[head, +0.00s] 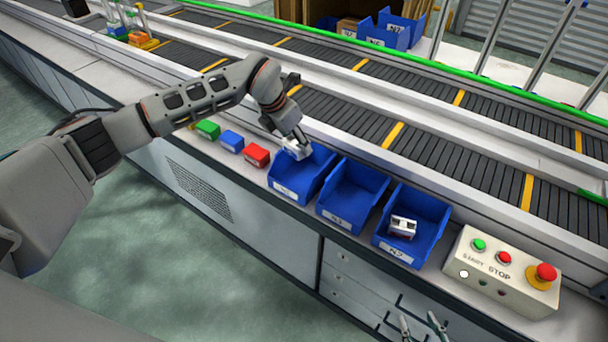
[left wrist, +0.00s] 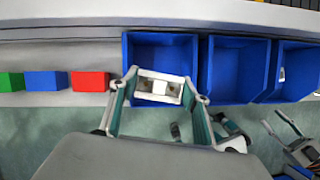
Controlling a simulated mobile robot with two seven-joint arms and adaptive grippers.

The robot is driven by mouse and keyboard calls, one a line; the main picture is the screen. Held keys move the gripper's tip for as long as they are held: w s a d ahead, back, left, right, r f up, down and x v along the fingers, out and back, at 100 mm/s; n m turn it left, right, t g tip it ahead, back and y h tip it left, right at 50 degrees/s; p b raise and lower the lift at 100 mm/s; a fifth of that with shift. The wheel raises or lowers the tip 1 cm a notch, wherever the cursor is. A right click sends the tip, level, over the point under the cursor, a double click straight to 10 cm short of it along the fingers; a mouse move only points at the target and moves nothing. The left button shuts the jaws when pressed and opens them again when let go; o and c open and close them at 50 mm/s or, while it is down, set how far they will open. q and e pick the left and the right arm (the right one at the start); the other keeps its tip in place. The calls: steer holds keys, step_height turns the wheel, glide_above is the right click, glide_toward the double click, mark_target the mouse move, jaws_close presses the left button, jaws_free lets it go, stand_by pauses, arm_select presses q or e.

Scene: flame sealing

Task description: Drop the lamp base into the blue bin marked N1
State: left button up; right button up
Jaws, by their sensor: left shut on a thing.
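My left gripper (head: 300,140) is shut on a small white and silver lamp base (head: 296,149), held at the back-left edge of the leftmost of three blue bins (head: 288,190). In the left wrist view, the lamp base (left wrist: 160,88) sits between the two fingers, in front of that bin (left wrist: 160,50). The middle bin (head: 352,192) looks empty. The right bin (head: 425,208) holds a similar silver piece (head: 403,227).
Green (head: 208,129), blue (head: 231,140) and red (head: 257,155) blocks stand left of the bins. A control box (head: 500,270) with buttons stands at the right. A dark conveyor (head: 350,125) runs behind a raised rail. More blue bins (head: 392,30) stand beyond it.

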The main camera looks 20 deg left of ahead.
arm_select(q)
step_height(320, 180, down, 4)
steer(key=shift+r+b, duration=0.25)
steer(key=shift+b, duration=0.75)
steer(key=shift+f, duration=0.35)
steer(key=shift+r, duration=0.1)
steer(key=o, duration=1.2)
steer(key=v, duration=1.2)
